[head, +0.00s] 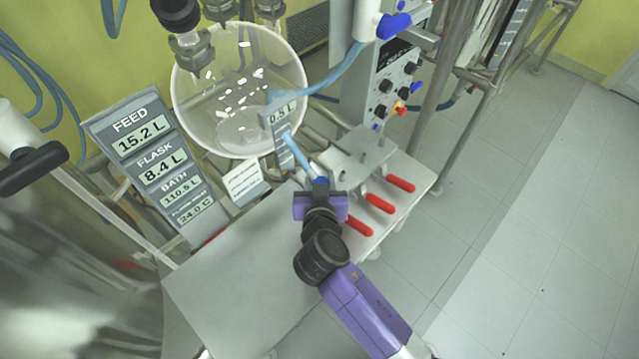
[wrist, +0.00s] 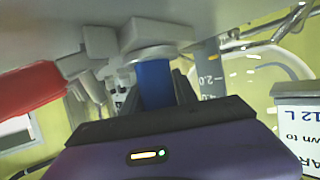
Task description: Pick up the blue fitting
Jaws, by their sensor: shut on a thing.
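The blue fitting (wrist: 155,84) shows in the wrist view as a short blue cylinder under a pale round collar, between the dark fingers of my gripper (wrist: 158,92). My gripper is shut on it. In the head view my purple gripper (head: 320,190) is over the grey metal bench, and a bit of the blue fitting (head: 320,182) shows at its fingertips. A pale blue hose (head: 298,152) runs down close to the fitting. The fingers hide much of the fitting's sides, and I cannot tell whether it is still joined to the collar.
Red-handled clamps (head: 380,203) lie just right of my gripper. A glass vessel (head: 238,95) stands behind, with a readout board (head: 150,155) to the left. A control panel (head: 392,85) and metal posts stand at the back right. The floor at right is clear.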

